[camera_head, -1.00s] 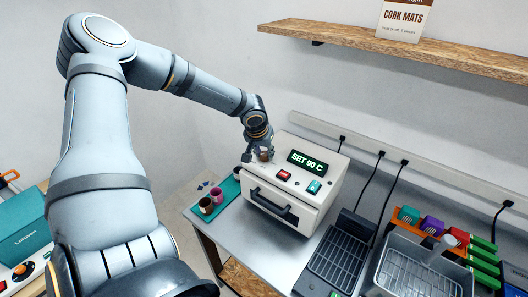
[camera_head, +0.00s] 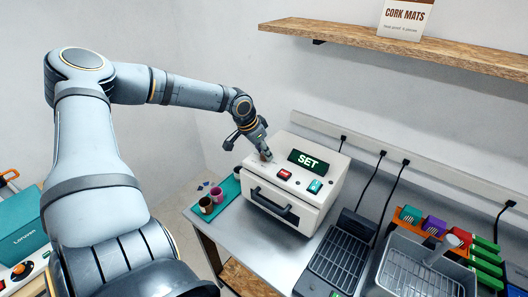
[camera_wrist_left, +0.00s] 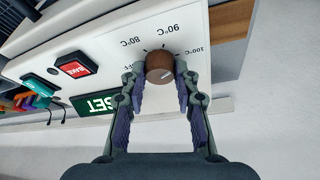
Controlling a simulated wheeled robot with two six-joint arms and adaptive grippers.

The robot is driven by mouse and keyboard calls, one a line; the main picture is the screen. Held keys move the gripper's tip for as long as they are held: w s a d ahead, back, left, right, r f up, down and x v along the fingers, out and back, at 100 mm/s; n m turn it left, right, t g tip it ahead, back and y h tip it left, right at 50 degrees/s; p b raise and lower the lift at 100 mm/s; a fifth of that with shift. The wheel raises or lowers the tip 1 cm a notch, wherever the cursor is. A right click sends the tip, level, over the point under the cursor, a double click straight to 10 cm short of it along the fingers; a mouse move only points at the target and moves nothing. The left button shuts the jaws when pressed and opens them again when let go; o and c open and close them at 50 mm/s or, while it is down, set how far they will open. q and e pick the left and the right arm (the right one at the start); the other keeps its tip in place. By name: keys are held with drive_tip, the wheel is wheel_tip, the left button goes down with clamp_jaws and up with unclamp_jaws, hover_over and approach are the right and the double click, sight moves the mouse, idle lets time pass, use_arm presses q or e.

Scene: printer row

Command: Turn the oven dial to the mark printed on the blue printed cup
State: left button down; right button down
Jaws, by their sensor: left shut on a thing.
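The white oven (camera_head: 281,203) stands on the grey table with a dark handle on its front. Its brown dial (camera_wrist_left: 159,67) is on the top panel, with printed 80, 90 and 100 °C marks around it. A pale pointer line shows on the dial, on the side away from the 90 °C mark. My left gripper (camera_head: 264,156) is shut on the dial, one finger on each side in the left wrist view (camera_wrist_left: 160,77). The display (camera_head: 308,162) reads SET. Small cups (camera_head: 206,205) stand on a teal mat; I cannot tell which is blue or read any print.
Red (camera_head: 285,174) and teal (camera_head: 314,187) buttons sit beside the dial on the panel. A dark rack (camera_head: 337,257), a wire basket (camera_head: 421,270) and coloured items in an orange holder stand to the right. A wooden shelf (camera_head: 350,36) is above. Black cables hang from the wall strip.

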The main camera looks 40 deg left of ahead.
use_arm(q)
drive_tip(key=m+h+b, duration=0.1)
drive_tip(key=m+b, duration=0.2)
drive_tip(key=shift+a+f, duration=0.1)
drive_tip(key=shift+f, duration=0.1)
drive_tip(key=shift+r+m+g+h+b, duration=0.2)
drive_tip(key=shift+m+g+h+b, duration=0.2)
drive_tip(key=shift+m+b, duration=0.7)
drive_tip(key=c, duration=1)
unclamp_jaws()
drive_tip(key=v, duration=1.2)
drive_tip(key=shift+w, duration=0.15)
